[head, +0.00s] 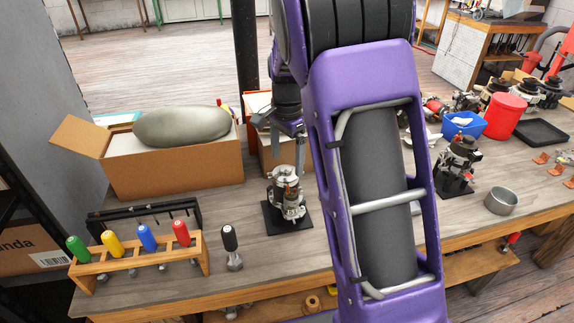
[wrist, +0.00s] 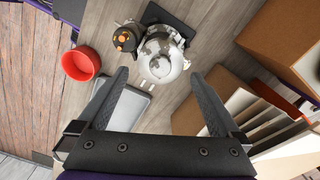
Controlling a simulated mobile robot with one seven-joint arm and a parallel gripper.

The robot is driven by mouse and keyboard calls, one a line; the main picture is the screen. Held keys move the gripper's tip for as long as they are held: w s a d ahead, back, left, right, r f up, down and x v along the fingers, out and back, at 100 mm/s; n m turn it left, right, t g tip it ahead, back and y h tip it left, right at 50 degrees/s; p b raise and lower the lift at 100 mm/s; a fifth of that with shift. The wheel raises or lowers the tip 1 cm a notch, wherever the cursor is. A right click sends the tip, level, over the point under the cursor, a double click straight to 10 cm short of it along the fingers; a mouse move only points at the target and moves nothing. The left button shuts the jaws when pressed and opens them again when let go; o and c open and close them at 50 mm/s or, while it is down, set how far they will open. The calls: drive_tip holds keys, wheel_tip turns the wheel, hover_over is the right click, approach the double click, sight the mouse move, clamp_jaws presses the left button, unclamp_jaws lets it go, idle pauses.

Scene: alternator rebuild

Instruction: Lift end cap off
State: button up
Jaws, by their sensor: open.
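A silvery alternator (head: 288,204) stands upright on a black base plate (head: 270,222) in the middle of the bench. It also shows in the wrist view (wrist: 160,62), from above, with a pale rounded metal top that I take to be the end cap. A dark part with an orange centre (wrist: 125,38) sits at its side. My gripper (head: 287,148) is above the alternator, fingers pointing down. In the wrist view my gripper (wrist: 160,76) is open and empty, with the alternator between and beyond the fingertips.
A screwdriver rack (head: 140,258) and a black-handled tool (head: 231,245) stand to the left. A cardboard box (head: 175,172) is behind. A second unit (head: 458,165), a metal bowl (head: 501,200), a blue bin (head: 463,126) and a red container (head: 504,115) are right.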

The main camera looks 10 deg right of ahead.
drive_tip(key=shift+f, duration=1.15)
drive_tip(key=c, duration=1.3)
drive_tip(key=shift+o, duration=0.2)
drive_tip(key=shift+r+p, duration=0.35)
drive_tip(key=shift+p, duration=0.05)
drive_tip(key=shift+r+p, duration=0.45)
drive_tip(key=shift+r, duration=0.05)
drive_tip(key=shift+r, duration=0.1)
drive_tip(key=shift+r+p, duration=0.3)
drive_tip(key=shift+r, duration=0.75)
